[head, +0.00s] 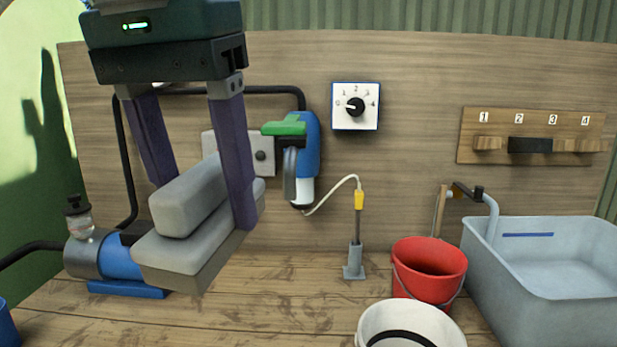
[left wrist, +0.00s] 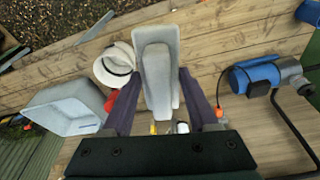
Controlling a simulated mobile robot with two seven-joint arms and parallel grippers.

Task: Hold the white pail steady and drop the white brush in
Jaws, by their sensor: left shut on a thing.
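The white brush (head: 205,250), a pale grey-white block with a raised grip, is held between the purple fingers of my left gripper (head: 203,203). It is in the air above the left part of the bench. In the left wrist view the brush (left wrist: 157,45) lies between the fingers, pointing away. The white pail (head: 372,322) stands upright at the bottom of the head view, right of the brush and cut off by the frame edge. It also shows in the left wrist view (left wrist: 104,70), left of the brush and apart from it. My right gripper is not in view.
A red bucket (head: 425,258) stands just behind the white pail. A grey basin (head: 540,315) is at the right. A blue pump (head: 122,260) sits at the left behind the brush. A small upright stand (head: 354,262) is mid-bench.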

